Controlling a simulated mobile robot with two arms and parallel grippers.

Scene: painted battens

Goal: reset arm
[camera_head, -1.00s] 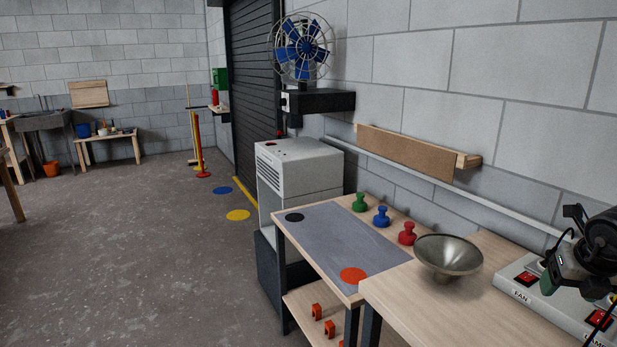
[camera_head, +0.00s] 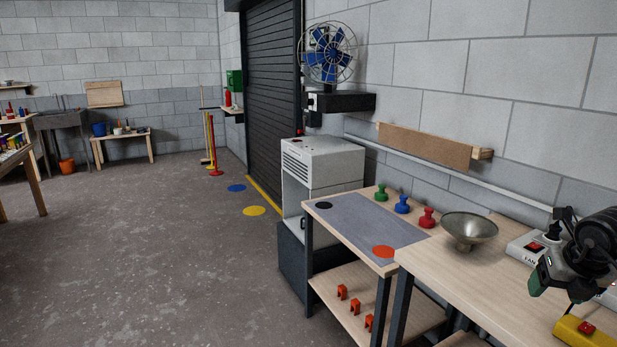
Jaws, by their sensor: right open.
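My right gripper (camera_head: 553,284) comes in at the right edge, dark with green-tinted fingers. It hangs over the right end of the wooden bench, in front of the grey switch box (camera_head: 527,247) with a red switch and a FAN label. It is open, and I see nothing between its fingers. It hides part of the switch box. My left gripper is not in view.
Green (camera_head: 381,193), blue (camera_head: 402,205) and red (camera_head: 427,218) knobbed pieces stand along the back. A yellow box (camera_head: 583,334) with a red button is below the gripper.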

